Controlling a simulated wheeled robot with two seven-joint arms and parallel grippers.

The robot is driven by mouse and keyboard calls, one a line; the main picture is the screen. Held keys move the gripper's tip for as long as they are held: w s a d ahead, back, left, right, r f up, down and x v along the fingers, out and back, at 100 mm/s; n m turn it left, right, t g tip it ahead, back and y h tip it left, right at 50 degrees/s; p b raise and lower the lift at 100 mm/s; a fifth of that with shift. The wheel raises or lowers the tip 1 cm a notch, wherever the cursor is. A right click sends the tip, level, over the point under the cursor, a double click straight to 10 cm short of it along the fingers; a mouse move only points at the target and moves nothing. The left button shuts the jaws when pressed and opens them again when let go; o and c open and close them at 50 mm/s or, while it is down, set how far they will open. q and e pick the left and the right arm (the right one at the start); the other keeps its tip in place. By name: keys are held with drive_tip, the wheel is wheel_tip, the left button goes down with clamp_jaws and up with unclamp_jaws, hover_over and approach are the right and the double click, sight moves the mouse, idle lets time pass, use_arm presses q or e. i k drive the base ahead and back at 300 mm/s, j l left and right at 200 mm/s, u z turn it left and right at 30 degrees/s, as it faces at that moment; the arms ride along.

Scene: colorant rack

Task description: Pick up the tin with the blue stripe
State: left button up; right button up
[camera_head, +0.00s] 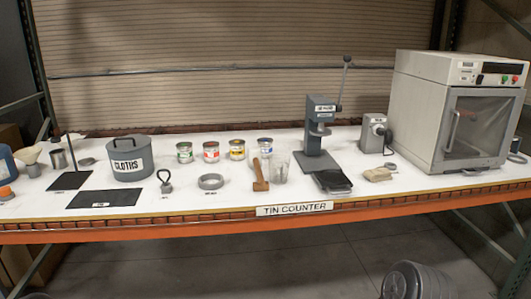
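The tin with the blue stripe (265,148) stands upright on the white counter, at the right end of a short row of tins. Beside it to the left is a tin with a yellow stripe (237,150), then a tin with a red stripe (211,152) and a tin with a green stripe (184,153). The tins stand apart from one another. The front of the blue-striped tin shows, with nothing covering its label. Neither of my grippers is in view.
A wooden mallet (260,176) and a clear glass (280,169) stand in front of the blue-striped tin. A grey lever press (318,145) rises to its right. A grey ring (211,182), a cloths pot (128,160) and a large cabinet (459,110) share the counter.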

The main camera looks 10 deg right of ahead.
sight(267, 148)
drive_tip(key=z, duration=1.25)
drive_tip(key=i+l, duration=0.1)
drive_tip(key=i, duration=0.3)
drive_tip(key=i+l, duration=0.1)
drive_tip(key=i, duration=0.3)
